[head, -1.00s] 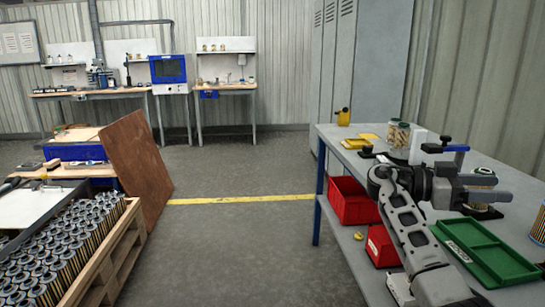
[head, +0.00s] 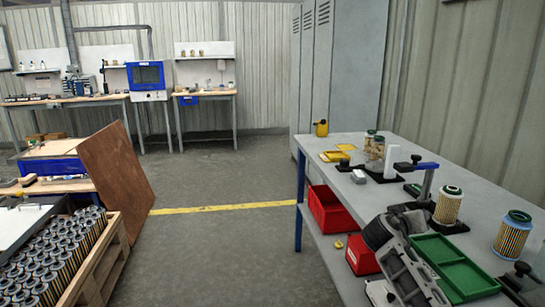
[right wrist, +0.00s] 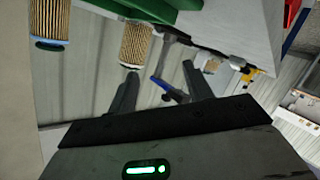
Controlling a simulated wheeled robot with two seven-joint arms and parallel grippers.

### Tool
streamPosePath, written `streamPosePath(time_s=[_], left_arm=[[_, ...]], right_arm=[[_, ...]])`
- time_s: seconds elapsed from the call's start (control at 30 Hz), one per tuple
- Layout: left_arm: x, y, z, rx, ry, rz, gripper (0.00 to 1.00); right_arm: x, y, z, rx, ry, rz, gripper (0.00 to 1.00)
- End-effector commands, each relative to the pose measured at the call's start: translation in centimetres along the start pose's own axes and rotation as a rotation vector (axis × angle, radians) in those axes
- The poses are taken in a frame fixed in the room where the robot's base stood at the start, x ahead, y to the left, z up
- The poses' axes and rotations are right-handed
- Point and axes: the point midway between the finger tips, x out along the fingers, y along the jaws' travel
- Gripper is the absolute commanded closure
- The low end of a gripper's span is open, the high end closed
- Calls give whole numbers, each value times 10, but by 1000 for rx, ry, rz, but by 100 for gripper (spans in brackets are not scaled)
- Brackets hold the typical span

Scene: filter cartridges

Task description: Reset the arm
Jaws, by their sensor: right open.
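My right arm (head: 405,262) is folded over the near left part of the grey workbench (head: 350,205). In the right wrist view my right gripper (right wrist: 160,68) is open with nothing between its fingers. A pleated filter cartridge (head: 449,205) stands upright on a black fixture base beside a clamp with a blue handle (head: 425,165). The cartridge also shows beyond the fingers in the right wrist view (right wrist: 136,44), apart from them. A second, blue-capped cartridge (head: 513,235) stands to its right. My left gripper is out of view.
A green tray (head: 452,268) lies beside my arm. Red bins (head: 330,210) sit on the shelf below the bench. A crate of cartridges (head: 100,270) is at left. The floor between is clear.

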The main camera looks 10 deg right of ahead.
Motion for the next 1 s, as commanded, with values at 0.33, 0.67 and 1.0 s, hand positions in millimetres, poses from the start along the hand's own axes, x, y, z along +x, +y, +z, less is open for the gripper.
streamPosePath(time_s=[0.33, 0.67, 1.0], left_arm=[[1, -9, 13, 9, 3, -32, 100], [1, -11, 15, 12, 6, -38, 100], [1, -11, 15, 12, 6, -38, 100]], right_arm=[[-54, -116, -64, 5, 368, -679, 49], [-114, -156, 0, 11, 430, -868, 49], [-234, -168, 178, -34, 253, -1079, 49]])
